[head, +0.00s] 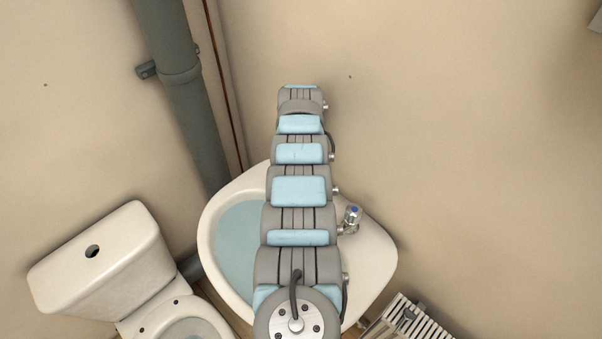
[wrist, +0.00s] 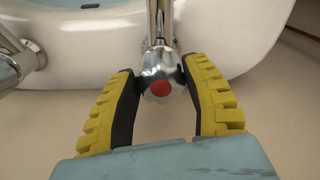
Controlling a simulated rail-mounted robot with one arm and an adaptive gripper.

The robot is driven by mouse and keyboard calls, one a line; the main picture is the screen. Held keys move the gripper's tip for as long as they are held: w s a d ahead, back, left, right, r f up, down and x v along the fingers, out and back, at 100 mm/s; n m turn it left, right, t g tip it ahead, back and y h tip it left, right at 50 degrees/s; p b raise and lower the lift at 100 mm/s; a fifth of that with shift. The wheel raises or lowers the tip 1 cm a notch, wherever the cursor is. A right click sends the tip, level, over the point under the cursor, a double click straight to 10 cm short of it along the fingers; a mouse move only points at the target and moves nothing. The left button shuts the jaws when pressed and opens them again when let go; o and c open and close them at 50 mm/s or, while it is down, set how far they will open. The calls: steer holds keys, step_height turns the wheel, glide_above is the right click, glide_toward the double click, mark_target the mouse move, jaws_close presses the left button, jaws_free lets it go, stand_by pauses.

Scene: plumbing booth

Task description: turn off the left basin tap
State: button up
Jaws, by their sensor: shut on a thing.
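In the wrist view a chrome tap with a red cap (wrist: 161,88) stands at the rim of the white basin (wrist: 235,30). My gripper (wrist: 160,72) has its two yellow-and-black fingers on either side of the tap's head, shut on it. In the head view the basin (head: 377,262) is partly covered by my arm. My gripper and the red-capped tap are hidden there. A second chrome tap with a blue cap (head: 352,218) shows to the right of my arm.
A white toilet (head: 100,265) stands left of the basin. A grey pipe (head: 180,85) runs down the wall behind. A white slatted radiator (head: 405,320) is at the lower right. In the wrist view a chrome fitting (wrist: 8,68) is at the left edge. The right wall is bare.

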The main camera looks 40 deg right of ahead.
steer(key=m+b, duration=0.2)
steer(key=m, duration=0.2)
steer(key=shift+f+m, duration=0.1)
steer(key=shift+m, duration=0.3)
stand_by(0.4)
steer(key=o, duration=1.2)
steer(key=shift+r, duration=0.2)
step_height(320, 180, up, 12)
steer(key=shift+f, duration=0.1)
